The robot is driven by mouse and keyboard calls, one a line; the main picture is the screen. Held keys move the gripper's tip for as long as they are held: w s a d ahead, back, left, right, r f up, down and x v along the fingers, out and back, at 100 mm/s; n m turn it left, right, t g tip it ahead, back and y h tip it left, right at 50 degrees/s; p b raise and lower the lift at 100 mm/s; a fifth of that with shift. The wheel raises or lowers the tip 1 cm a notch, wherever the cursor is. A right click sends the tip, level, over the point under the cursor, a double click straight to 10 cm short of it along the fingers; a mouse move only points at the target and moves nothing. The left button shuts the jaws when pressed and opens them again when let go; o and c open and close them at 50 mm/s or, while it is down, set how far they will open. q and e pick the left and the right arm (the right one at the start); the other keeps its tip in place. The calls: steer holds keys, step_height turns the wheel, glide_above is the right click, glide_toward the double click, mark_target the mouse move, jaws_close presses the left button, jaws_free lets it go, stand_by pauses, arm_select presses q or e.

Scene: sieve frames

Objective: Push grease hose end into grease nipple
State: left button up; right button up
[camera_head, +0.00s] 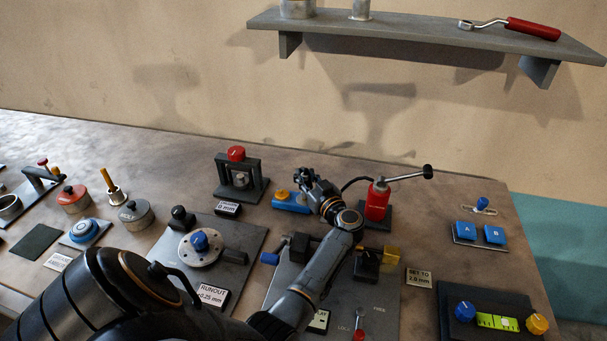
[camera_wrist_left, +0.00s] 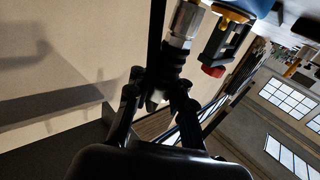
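The red grease pump (camera_head: 376,203) with a long lever stands on a dark base right of centre. Its black hose (camera_head: 354,182) arcs left to my left gripper (camera_head: 308,182). In the left wrist view, my left gripper (camera_wrist_left: 158,92) is shut on the hose's black ribbed sleeve. The silver hose end (camera_wrist_left: 183,25) points beyond the fingertips. The blue block (camera_head: 290,204) with a brass-coloured top (camera_head: 282,193) lies just left of the gripper. The brass part also shows near the hose end in the wrist view (camera_wrist_left: 232,12). The nipple itself is not clear, and I cannot tell whether they touch.
A black frame with a red knob (camera_head: 236,154) stands left of the blue block. A runout plate with a blue-knobbed disc (camera_head: 200,241) is in front. Blue A and B buttons (camera_head: 480,233) are at right. A shelf (camera_head: 420,33) hangs above.

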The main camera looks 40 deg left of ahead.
arm_select(q)
steer(key=o, duration=0.5)
steer(key=v, duration=0.7)
steer(key=shift+s+d+r, duration=0.1)
steer(key=shift+d, duration=0.2)
